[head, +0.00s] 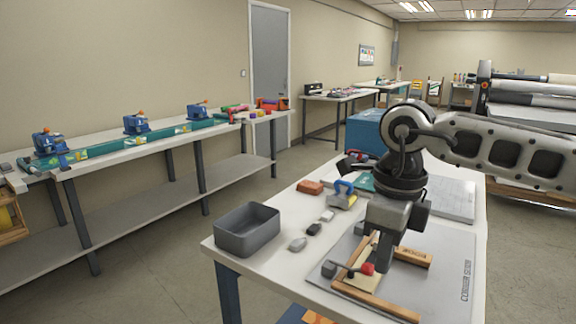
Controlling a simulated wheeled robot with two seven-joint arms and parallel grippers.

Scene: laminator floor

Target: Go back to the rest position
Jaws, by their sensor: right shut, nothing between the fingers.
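My right arm comes in from the right over the near table. Its gripper (379,256) points down, shut and empty, above a wooden corner jig (388,304) on a grey board (440,285). The gripper hides part of the jig, and I cannot tell whether the fingertips touch it. A small clamp with a red knob (368,268) is just below and left of the fingers. My left gripper is not in view.
The near table (262,268) holds a grey bin (248,230), small grey blocks (298,244), a brown block (311,187) and a blue-handled tool (344,194). A long bench (110,148) with blue devices stands left. Open floor (160,255) lies between.

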